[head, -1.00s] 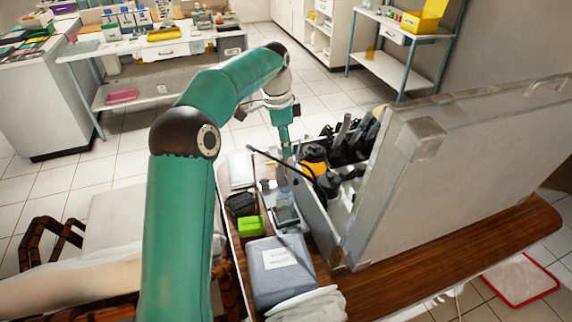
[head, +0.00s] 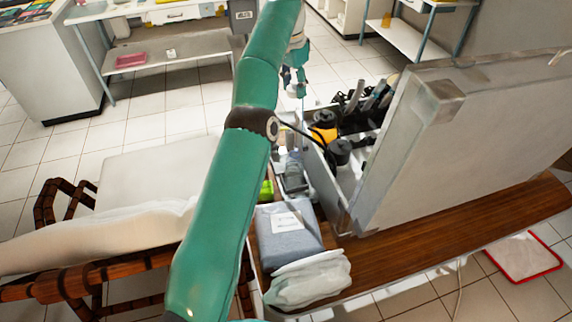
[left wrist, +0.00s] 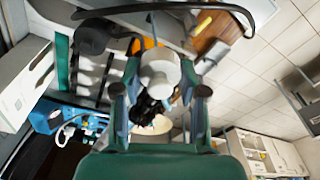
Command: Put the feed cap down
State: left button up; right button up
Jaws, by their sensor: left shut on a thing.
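My left gripper (head: 296,84) is raised near the far left end of the open grey case (head: 345,190). In the left wrist view, its fingers are shut on a rounded whitish piece (left wrist: 160,70), which looks like the feed cap. Inside the case are a yellow-and-black part (head: 322,134) and a black round part (head: 340,151). My right gripper is not in view.
The wooden table (head: 430,225) holds a blue-grey pack (head: 285,240) and a translucent bag (head: 310,280). A draped couch (head: 150,180) stands at left. Bare wood lies in front of the case.

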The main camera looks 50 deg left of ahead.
aim_at(290, 95)
pick_arm(q)
jog(key=shift+w+a+f+n, duration=0.15)
jog(key=shift+a+f, duration=0.1)
jog(key=shift+f, duration=0.15)
jog(key=shift+w+a+f+n, duration=0.15)
jog(key=shift+a+f, duration=0.1)
jog(key=shift+f, duration=0.15)
jog(key=shift+s+a+f+b, duration=0.1)
jog(key=shift+a+f+b, duration=0.05)
jog(key=shift+f+b, duration=0.25)
jog(key=shift+a+f, duration=0.25)
jog(key=shift+f, duration=0.3)
jog(key=shift+a+f+n, duration=0.15)
jog(key=shift+f+n, duration=0.15)
jog(key=shift+f, duration=0.1)
jog(key=f+b, duration=0.1)
jog(key=f, duration=0.5)
jog(key=a+f+b, duration=0.1)
jog(key=f+b, duration=0.1)
jog(key=f, duration=0.5)
jog(key=a+f+b, duration=0.1)
jog(key=f, duration=0.6)
jog(key=shift+w+f+b, duration=0.15)
jog(key=shift+w+b, duration=0.1)
jog(key=shift+b, duration=0.05)
notch_tip(290, 95, down, 6)
jog(key=shift+f, duration=0.1)
